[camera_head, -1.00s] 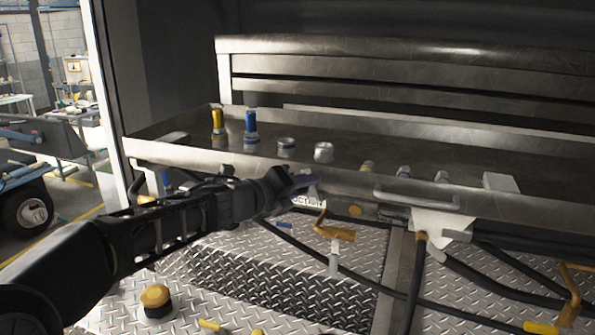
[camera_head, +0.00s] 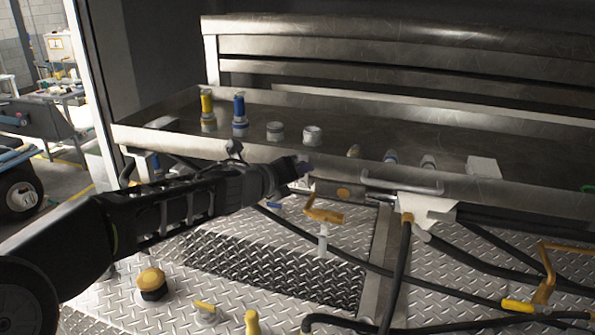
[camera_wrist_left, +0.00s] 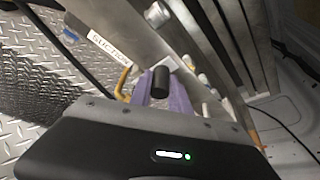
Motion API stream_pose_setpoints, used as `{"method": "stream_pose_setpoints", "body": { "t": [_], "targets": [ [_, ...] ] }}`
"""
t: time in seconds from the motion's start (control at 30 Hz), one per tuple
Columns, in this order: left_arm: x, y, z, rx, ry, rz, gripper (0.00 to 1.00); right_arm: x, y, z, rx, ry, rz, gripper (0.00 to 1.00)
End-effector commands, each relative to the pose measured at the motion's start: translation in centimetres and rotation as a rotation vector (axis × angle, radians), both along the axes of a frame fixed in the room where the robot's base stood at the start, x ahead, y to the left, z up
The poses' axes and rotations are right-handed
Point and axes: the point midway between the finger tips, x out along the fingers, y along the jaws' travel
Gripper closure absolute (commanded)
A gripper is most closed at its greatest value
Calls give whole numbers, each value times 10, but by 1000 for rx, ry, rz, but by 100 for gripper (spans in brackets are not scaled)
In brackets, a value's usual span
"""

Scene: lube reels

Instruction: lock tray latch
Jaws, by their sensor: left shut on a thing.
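The metal tray (camera_head: 225,150) spans the head view, with a raised front wall. My left gripper (camera_head: 304,168) comes in from the left and is at the front wall, left of the tray's bar handle (camera_head: 402,184). In the left wrist view its purple fingers (camera_wrist_left: 161,92) are shut on a black cylindrical knob (camera_wrist_left: 160,78), which appears to be the latch knob. The latch body and its lock position are hidden. A "SUCTION" label (camera_wrist_left: 110,52) shows on the wall beside the fingers. My right gripper is not in view.
Yellow (camera_head: 207,108) and blue (camera_head: 240,115) fittings and two grey caps (camera_head: 312,135) stand in the tray. A yellow-handled valve (camera_head: 323,212) and black hoses (camera_head: 398,270) are below the front wall. Diamond-plate floor (camera_head: 220,285) lies beneath.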

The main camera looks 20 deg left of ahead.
Motion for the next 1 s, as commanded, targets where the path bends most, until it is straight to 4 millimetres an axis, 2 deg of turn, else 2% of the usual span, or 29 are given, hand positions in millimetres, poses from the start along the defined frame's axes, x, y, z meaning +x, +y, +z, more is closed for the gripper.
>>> {"method": "stream_pose_setpoints", "body": {
  "t": [0.03, 0.27, 0.67, 0.77, 1.0],
  "targets": [
    [1, 1, 5, 2, -9, 3, 75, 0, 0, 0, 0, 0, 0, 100],
    [1, 2, 4, 1, -7, 4, 56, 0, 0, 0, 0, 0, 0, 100],
    [-2, 1, 3, 0, -3, 1, 56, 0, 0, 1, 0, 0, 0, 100],
    [-10, 3, 7, 0, -2, 2, 56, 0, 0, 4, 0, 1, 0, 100],
    [-46, 10, 21, 0, -5, 3, 56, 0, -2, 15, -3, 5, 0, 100]
  ]
}}
